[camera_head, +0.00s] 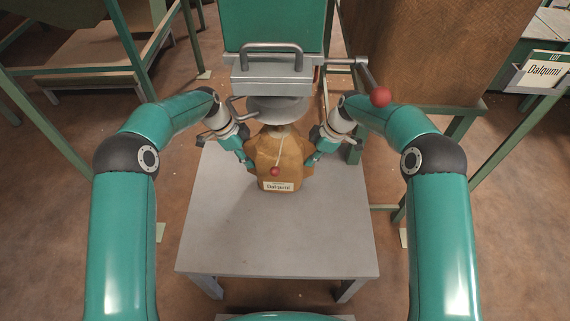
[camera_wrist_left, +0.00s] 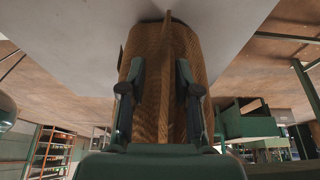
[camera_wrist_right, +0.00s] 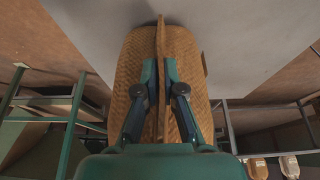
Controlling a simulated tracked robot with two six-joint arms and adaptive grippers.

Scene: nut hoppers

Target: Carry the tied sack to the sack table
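The tan sack (camera_head: 280,160) stands upright on a grey table (camera_head: 275,236), its neck just below the hopper spout. A cord with a red ball hangs from its neck, and a label reading "Dalqumi" is on its front. My left gripper (camera_head: 248,163) is at the sack's left side; in the left wrist view its fingers (camera_wrist_left: 160,75) stand open, apart on both sides of the sack's upright seam (camera_wrist_left: 167,100). My right gripper (camera_head: 312,160) is at the sack's right side; in the right wrist view its fingers (camera_wrist_right: 160,75) are closed onto the seam (camera_wrist_right: 160,35).
A teal hopper (camera_head: 273,27) with a metal gate and handle is above the sack. A lever with a red knob (camera_head: 380,97) sticks out to the right. A large brown bin (camera_head: 420,50) stands behind right, near a "Dalqumi" sign (camera_head: 543,70). The table's front is clear.

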